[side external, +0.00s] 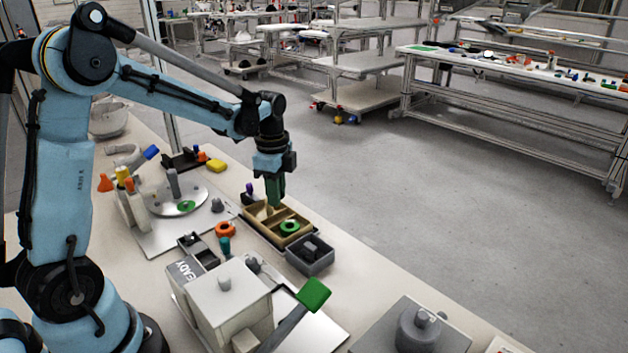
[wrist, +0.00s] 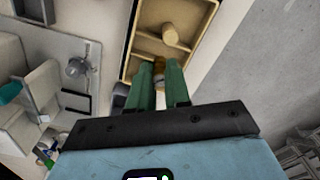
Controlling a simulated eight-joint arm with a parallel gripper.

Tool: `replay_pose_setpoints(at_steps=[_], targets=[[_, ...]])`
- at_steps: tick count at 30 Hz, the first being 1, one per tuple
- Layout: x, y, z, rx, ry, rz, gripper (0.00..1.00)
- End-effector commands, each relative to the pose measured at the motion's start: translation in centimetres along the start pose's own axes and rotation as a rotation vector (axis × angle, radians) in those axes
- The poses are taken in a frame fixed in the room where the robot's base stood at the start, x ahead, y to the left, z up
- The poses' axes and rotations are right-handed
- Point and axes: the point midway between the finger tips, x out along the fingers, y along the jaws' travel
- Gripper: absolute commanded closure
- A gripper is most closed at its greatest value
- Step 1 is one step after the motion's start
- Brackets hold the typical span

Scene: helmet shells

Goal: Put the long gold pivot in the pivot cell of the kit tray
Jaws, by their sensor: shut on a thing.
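The kit tray (side external: 267,237) is a tan tray with compartments on the bench, and it also shows in the wrist view (wrist: 126,62). A green ring (side external: 289,226) lies in its near compartment. My gripper (side external: 273,203) points down over the far part of the tray. In the wrist view its green fingers (wrist: 160,72) are closed on a small gold piece, seemingly the long gold pivot (wrist: 159,68), mostly hidden by the fingers. I cannot tell whether the held piece touches the tray.
A dark grey box (side external: 310,256) stands against the near end of the tray. An orange ring (side external: 225,229) and a teal piece (side external: 225,246) stand to its left. A round metal plate with a post (side external: 175,200) is further left.

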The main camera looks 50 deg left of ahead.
Motion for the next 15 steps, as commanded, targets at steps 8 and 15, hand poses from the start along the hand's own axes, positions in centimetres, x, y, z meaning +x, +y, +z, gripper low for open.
replay_pose_setpoints(at_steps=[8,15], targets=[[3.0,-0.1,0.1,0.001,0.0,0.0,1.0],[4.1,-0.1,0.1,0.0,0.0,0.0,1.0]])
